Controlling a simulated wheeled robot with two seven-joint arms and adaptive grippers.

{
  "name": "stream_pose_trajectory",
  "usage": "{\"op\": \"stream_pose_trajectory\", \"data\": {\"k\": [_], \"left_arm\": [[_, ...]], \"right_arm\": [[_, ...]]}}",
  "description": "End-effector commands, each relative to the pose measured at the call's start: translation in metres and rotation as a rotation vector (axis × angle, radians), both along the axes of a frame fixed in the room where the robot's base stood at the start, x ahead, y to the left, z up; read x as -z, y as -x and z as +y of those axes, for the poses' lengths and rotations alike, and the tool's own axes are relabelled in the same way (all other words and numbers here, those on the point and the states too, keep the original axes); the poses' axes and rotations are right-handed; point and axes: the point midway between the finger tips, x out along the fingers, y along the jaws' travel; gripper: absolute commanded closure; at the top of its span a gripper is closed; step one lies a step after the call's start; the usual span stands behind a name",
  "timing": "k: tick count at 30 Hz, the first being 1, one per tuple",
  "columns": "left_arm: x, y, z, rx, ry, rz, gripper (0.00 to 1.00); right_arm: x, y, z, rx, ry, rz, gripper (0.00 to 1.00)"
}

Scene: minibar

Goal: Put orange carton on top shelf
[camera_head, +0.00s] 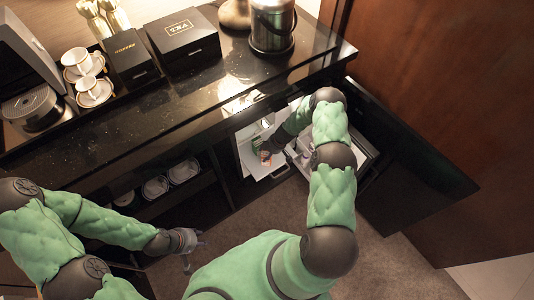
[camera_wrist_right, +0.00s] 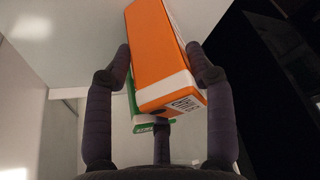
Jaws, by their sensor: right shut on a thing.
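The orange carton (camera_wrist_right: 160,45) is tilted in the right wrist view, with a white band and a printed label at its near end. My right gripper (camera_wrist_right: 161,62) has its fingers on both sides of it and is shut on it. A green carton (camera_wrist_right: 137,108) shows partly behind and below it; I cannot tell whether they touch. In the head view my right arm reaches into the open minibar (camera_head: 246,148), and its forearm hides much of the inside, so which shelf the carton is at is unclear. My left gripper (camera_head: 192,252) hangs empty with fingers apart, left of the minibar.
The minibar's dark door (camera_head: 425,150) stands open to the right. The black counter (camera_head: 190,107) above holds a tea box (camera_head: 183,40), a coffee box (camera_head: 130,58), cups (camera_head: 78,62) and an ice bucket (camera_head: 271,27). A lower shelf left of the minibar holds several dishes (camera_head: 156,187).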

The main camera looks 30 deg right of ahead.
Motion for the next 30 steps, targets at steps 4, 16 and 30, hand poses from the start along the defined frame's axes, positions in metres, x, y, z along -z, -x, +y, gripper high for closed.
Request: {"op": "stream_pose_trajectory", "data": {"k": [4, 16, 30], "left_arm": [[0.001, 0.000, 0.000, 0.000, 0.000, 0.000, 0.60], [-0.006, 0.000, 0.000, 0.000, 0.000, 0.000, 0.60], [-0.043, 0.000, 0.000, 0.000, 0.000, 0.000, 0.60]], "right_arm": [[0.001, 0.000, 0.000, 0.000, -0.001, 0.001, 0.35], [-0.010, 0.002, -0.002, 0.001, 0.000, 0.000, 0.35], [-0.092, 0.022, -0.029, 0.002, 0.000, 0.001, 0.35]]}}
